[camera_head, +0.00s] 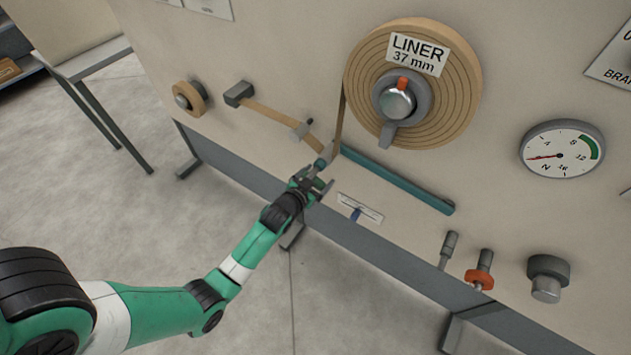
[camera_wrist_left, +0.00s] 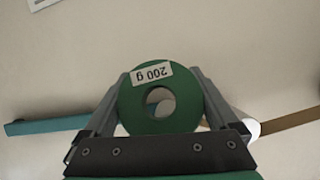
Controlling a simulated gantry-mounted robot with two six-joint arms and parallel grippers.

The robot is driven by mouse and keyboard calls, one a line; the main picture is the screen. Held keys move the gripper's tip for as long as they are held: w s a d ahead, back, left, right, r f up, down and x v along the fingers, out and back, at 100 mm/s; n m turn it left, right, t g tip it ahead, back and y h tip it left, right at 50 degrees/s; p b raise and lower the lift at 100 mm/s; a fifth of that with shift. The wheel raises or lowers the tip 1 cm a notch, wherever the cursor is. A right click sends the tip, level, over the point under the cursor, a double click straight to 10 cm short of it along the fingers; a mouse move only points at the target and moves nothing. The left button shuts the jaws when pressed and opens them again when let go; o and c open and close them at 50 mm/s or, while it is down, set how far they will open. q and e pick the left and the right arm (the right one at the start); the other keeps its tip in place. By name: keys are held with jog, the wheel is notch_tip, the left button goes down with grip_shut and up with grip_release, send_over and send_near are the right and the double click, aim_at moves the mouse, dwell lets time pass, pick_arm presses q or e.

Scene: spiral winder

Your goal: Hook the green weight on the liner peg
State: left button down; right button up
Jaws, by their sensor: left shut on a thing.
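The green weight (camera_wrist_left: 132,100) is a ring with a hole in its middle and a white 200 g label, upside down in the left wrist view. My left gripper (camera_wrist_left: 161,80) is shut on it, with one finger on each side. In the head view my left gripper (camera_head: 321,182) is in front of the panel, just below the lower end of the tan strip. The weight is not clearly made out there. Two pegs stand out at the lower right: a bare grey peg (camera_head: 449,246) and one carrying an orange-red ring (camera_head: 479,279). I cannot tell which is the liner peg.
The liner roll (camera_head: 465,85) is above right of my gripper. A teal bar (camera_head: 400,181) runs just right of it, above a small label plate (camera_head: 371,209). A dial gauge (camera_head: 562,153) and a dark knob (camera_head: 547,275) are farther right. Open floor lies below the panel at left.

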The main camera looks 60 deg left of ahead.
pick_arm(q)
jog(key=shift+d, duration=0.1)
jog(key=shift+s+d, duration=0.15)
jog(key=shift+s, duration=0.2)
jog(key=s+d+p, duration=0.4)
jog(key=s+d, duration=0.2)
jog(key=s, duration=0.4)
jog(key=shift+s+r, duration=0.2)
jog(key=shift+r, duration=0.25)
dwell(0.7)
